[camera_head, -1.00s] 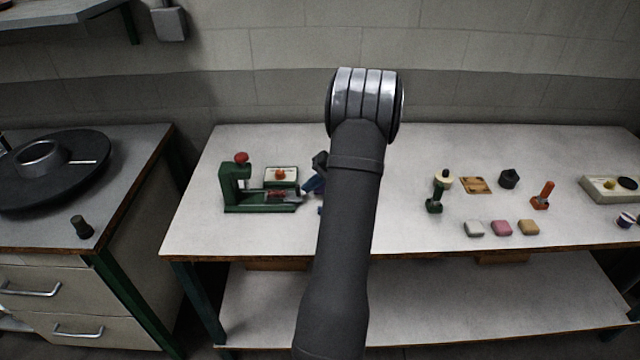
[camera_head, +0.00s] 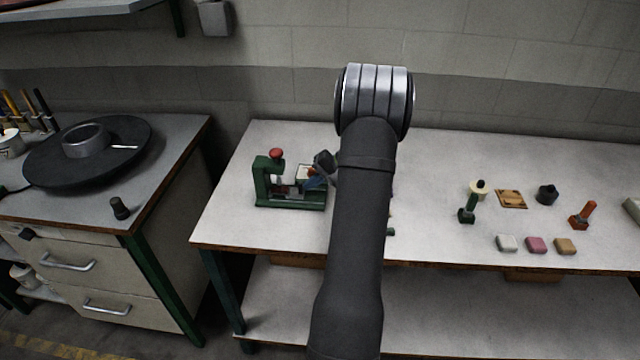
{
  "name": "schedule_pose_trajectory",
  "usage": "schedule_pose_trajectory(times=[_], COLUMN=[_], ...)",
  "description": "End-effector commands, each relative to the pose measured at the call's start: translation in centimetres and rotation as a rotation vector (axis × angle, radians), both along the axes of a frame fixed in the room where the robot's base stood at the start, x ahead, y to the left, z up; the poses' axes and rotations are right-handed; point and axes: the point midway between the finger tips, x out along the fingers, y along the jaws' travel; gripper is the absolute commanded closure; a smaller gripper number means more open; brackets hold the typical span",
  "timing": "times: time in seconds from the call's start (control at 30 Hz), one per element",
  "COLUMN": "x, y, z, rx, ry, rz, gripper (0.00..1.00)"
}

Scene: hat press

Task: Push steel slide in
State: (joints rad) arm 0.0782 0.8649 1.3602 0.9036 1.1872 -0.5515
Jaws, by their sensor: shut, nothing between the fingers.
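The green press (camera_head: 290,202) with a red knob on top stands on the left part of the workbench. Whether the fingers touch the slide cannot be told. My own arm covers the bench right of the press.
A green stand (camera_head: 468,209), an orange tool (camera_head: 583,215) and coloured blocks (camera_head: 537,244) are on the right. A side cabinet (camera_head: 90,255) with a dark disc (camera_head: 60,168) stands left.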

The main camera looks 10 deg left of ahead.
Motion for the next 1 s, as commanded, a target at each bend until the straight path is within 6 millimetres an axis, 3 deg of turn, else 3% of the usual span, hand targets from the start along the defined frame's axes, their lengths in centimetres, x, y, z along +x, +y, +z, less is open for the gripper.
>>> schedule_pose_trajectory(times=[0.2, 0.37, 0.57, 0.8, 1.0], x=[-0.1, -0.1, 0.0, 0.0, 0.0], y=[0.8, -0.1, -4.2, -8.3, -10.7], z=[-0.1, -0.1, 0.0, 4.0, 6.1], rx=[0.008, 0.008, 0.004, 0.003, 0.002], ry=[0.004, 0.004, 0.002, -0.002, -0.002], rz=[0.007, 0.006, -0.002, -0.002, -0.001], gripper=[1.0, 1.0, 1.0, 1.0, 1.0])
